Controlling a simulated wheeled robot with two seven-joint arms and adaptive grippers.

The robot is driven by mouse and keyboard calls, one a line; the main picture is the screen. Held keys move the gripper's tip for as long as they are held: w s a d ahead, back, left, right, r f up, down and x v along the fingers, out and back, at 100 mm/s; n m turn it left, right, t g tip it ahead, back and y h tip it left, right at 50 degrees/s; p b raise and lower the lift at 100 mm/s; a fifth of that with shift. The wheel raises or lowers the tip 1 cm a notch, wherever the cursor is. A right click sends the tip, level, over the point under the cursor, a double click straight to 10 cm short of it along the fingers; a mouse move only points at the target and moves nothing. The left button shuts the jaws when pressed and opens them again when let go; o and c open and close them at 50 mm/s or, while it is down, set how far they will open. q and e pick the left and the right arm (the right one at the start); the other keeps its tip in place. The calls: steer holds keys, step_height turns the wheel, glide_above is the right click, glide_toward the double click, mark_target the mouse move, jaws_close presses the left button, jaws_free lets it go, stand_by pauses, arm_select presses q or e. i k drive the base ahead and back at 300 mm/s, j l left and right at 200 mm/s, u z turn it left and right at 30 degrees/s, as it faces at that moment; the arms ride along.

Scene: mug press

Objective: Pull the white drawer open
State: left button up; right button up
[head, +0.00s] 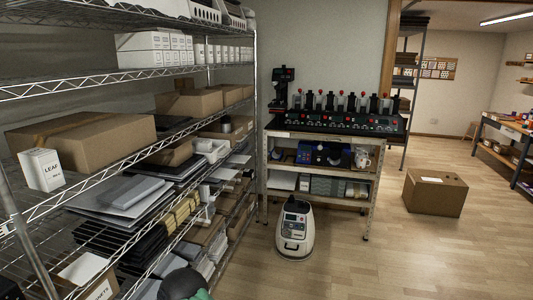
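I cannot make out a white drawer for certain in the head view. The far bench (273,160) holds a row of black mug presses (350,113) with red knobs on its top. A white flat item (282,181) lies on its lower shelf, too small to tell what it is. Neither of my grippers shows in the head view. A dark rounded part at the bottom edge may be mine.
A wire shelving rack (150,150) with cardboard boxes (85,140) and stacked sheets fills the left. A white wheeled machine (295,232) stands on the floor before the bench. A cardboard box (434,193) sits on the right. Open wood floor (400,260) lies at the front right.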

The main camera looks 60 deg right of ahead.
mark_target(221, 148)
steer(key=z, duration=1.65)
steer(key=i+l+u, duration=0.2)
steer(key=i+l, duration=0.35)
steer(key=i+l+u, duration=0.2)
steer(key=i+l, duration=0.45)
steer(key=i+l+u, duration=0.25)
steer(key=i+l, duration=0.3)
steer(key=l, duration=0.15)
